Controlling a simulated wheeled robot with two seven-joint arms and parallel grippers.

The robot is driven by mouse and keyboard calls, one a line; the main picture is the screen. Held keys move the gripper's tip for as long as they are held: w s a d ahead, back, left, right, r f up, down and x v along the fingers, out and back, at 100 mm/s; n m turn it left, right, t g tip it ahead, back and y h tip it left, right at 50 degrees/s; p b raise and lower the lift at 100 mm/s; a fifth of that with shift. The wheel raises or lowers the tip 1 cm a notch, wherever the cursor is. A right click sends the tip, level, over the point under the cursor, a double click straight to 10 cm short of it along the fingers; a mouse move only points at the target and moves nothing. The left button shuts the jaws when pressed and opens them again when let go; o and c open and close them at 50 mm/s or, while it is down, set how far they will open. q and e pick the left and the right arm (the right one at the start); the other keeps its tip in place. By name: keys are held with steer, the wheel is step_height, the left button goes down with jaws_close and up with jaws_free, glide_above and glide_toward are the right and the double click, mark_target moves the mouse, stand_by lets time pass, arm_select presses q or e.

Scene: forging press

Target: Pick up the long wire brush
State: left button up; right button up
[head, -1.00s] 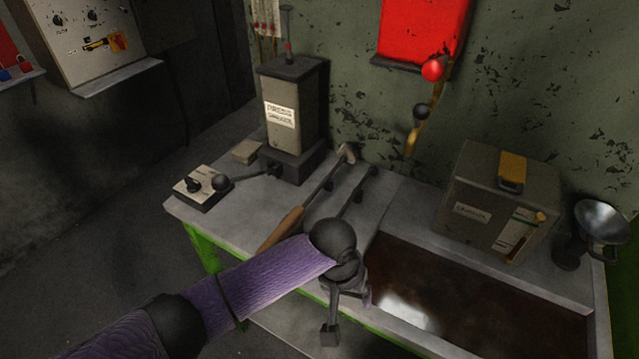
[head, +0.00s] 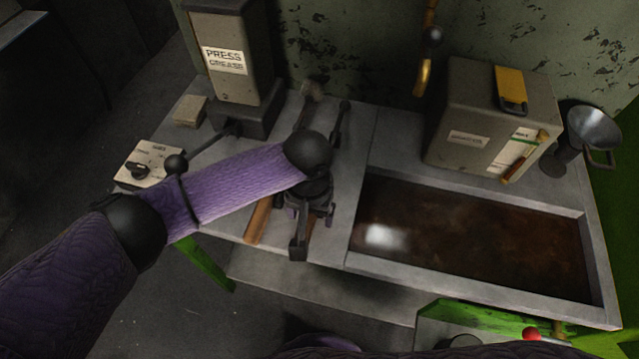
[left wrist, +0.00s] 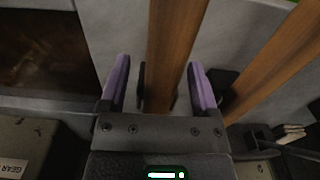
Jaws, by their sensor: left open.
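Two long-handled tools lie side by side on the bench. The left one, its wooden handle (head: 258,222) at the front, has a light head at the far end. The right one has a dark shaft (head: 338,125), and my arm hides most of it. I cannot tell which is the long wire brush. My left gripper (head: 310,214) is open above the right tool. In the left wrist view, that tool's wooden handle (left wrist: 175,45) runs between the open fingers (left wrist: 160,68), without clear contact. The other handle (left wrist: 275,60) lies right of the fingers. My right gripper is not visible.
A sunken basin (head: 470,182) of dark liquid is right of the tools. A press grease box (head: 220,60) and a switch box (head: 150,163) with a nearby lever stand left.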

arm_select(q)
jaws_close()
stand_by(0.3)
steer(key=shift+r, duration=0.1)
